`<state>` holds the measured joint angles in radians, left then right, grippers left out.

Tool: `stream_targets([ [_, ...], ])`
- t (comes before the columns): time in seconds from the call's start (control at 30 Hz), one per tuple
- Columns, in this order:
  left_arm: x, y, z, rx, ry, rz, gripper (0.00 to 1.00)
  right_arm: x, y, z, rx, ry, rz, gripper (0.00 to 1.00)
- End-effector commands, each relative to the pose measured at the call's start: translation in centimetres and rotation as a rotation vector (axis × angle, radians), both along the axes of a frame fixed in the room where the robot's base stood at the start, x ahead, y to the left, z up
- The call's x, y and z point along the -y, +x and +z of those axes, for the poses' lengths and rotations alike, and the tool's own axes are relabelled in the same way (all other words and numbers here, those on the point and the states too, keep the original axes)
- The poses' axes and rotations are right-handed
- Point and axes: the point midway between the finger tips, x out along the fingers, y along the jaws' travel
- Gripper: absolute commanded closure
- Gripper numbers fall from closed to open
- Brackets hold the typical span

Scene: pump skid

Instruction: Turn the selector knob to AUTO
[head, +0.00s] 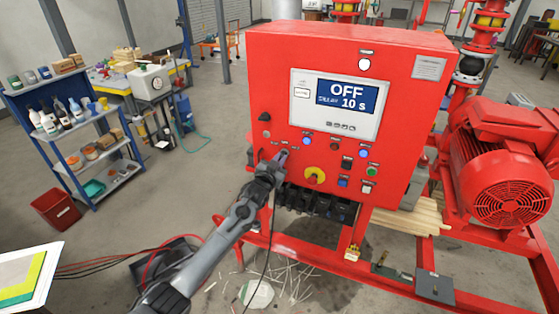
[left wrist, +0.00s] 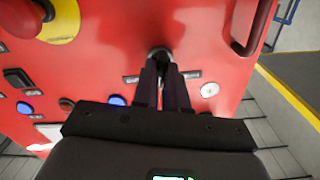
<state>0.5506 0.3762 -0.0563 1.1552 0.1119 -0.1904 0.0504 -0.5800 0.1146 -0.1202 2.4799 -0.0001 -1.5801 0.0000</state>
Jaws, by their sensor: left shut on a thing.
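The red control cabinet (head: 290,75) stands in the middle of the head view. Its screen (head: 346,97) reads "OFF" with "10 s" below. My left gripper (head: 281,156) reaches the lower left of the panel front. In the left wrist view its two dark fingers (left wrist: 163,72) are shut on the selector knob (left wrist: 159,51), a small dark round knob between small labels. The fingers hide much of the knob, so I cannot read which way it points. In the head view the gripper covers it. My right gripper is out of view.
A red emergency stop on a yellow disc (head: 315,175) sits close to the right of my gripper. Several buttons and lamps lie around it. A cabinet handle (left wrist: 250,28) shows in the left wrist view. A red motor (head: 505,165) stands right; a blue shelf (head: 75,140) stands left.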

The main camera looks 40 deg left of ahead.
Motion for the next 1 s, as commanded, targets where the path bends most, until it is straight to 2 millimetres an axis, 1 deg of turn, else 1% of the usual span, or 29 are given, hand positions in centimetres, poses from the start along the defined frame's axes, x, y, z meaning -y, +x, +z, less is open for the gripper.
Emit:
stream_targets([
  [0.2, -0.06, -0.02, -0.03, -0.056, 0.197, 0.0, 1.0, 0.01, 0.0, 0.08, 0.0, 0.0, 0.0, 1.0],
  [0.5, -0.04, 0.0, -0.05, -0.118, 0.424, 0.0, 1.0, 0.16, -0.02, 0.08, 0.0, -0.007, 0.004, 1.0],
  [0.73, -0.02, 0.01, -0.06, -0.148, 0.533, 0.0, 1.0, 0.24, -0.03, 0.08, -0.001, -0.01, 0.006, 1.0],
  [1.0, -0.01, 0.01, -0.05, -0.163, 0.583, 0.0, 1.0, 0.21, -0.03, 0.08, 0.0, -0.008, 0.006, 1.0],
])
